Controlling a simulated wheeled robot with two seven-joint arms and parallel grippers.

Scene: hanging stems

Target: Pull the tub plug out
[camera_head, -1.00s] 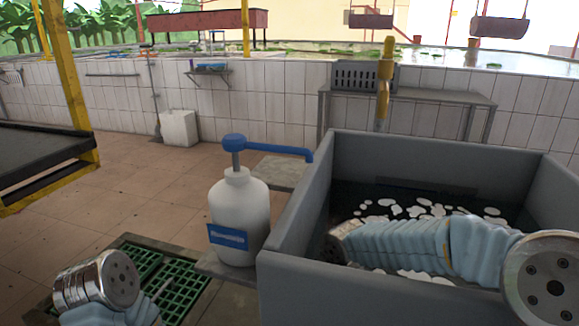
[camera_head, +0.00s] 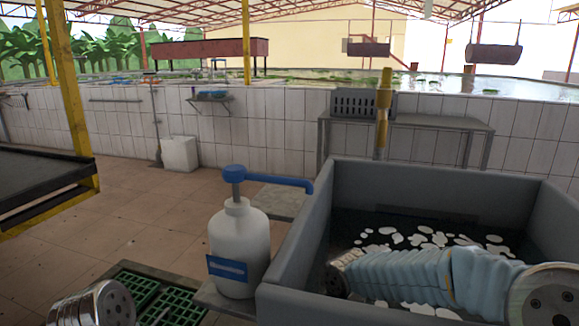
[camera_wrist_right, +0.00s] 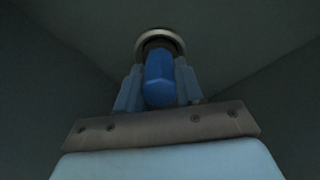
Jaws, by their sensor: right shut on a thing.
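The grey tub (camera_head: 290,235) stands at the right in the head view, with dark water and white foam patches in it. My right arm reaches down into it, and its gripper is hidden there. In the right wrist view my right gripper (camera_wrist_right: 158,88) is shut on a blue plug (camera_wrist_right: 160,78), with a light blue finger on each side. A pale drain ring (camera_wrist_right: 160,36) shows just beyond the plug, around a dark centre. I cannot tell whether the plug still sits in the ring. Of my left arm only a link shows; its gripper is out of view.
A white pump bottle (camera_head: 238,245) with a blue spout stands left of the tub, close to its wall. A green floor grate (camera_head: 150,295) lies at the lower left. A yellow post (camera_head: 382,120) rises behind the tub. Tiled floor to the left is open.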

